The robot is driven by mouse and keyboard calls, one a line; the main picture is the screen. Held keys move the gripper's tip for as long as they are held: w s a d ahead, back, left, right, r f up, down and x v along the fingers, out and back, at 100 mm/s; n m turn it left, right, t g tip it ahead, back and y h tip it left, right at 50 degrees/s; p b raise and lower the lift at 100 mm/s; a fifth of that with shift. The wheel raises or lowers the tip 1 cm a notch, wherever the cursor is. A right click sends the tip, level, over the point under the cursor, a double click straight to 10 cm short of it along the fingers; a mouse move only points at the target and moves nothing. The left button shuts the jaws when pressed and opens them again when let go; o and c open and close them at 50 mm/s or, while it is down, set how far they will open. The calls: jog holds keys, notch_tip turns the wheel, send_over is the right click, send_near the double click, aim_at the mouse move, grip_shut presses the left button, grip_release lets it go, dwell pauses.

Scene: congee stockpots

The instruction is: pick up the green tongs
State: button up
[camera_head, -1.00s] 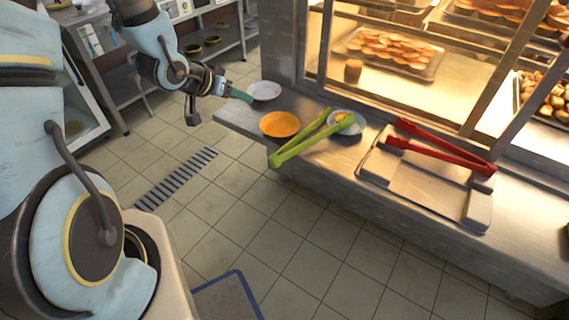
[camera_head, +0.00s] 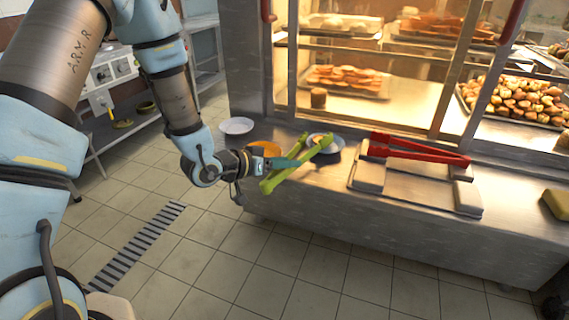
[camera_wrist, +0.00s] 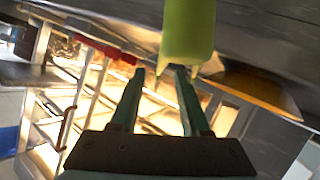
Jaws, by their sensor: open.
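The green tongs (camera_head: 284,172) lie at the left end of the metal counter, their near end reaching toward its front edge and their far end by a small plate. In the wrist view the green tongs (camera_wrist: 188,30) show as a broad green end just beyond the fingertips. My gripper (camera_head: 296,162) is at the tongs in the head view, its teal fingers overlapping them. In the wrist view my gripper (camera_wrist: 160,75) has its two fingers apart with nothing clearly between them. Whether the fingers touch the tongs, I cannot tell.
An orange plate (camera_head: 264,148) is behind my gripper, also in the wrist view (camera_wrist: 255,88). A white plate (camera_head: 236,126) sits farther left, a small plate with food (camera_head: 334,146) beside the tongs. Red tongs (camera_head: 415,152) lie on a metal tray (camera_head: 415,187). A glass food case stands behind.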

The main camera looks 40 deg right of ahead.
jog(key=x, duration=0.4)
jog(key=shift+d+f, duration=0.3)
grip_shut()
dwell(1.1)
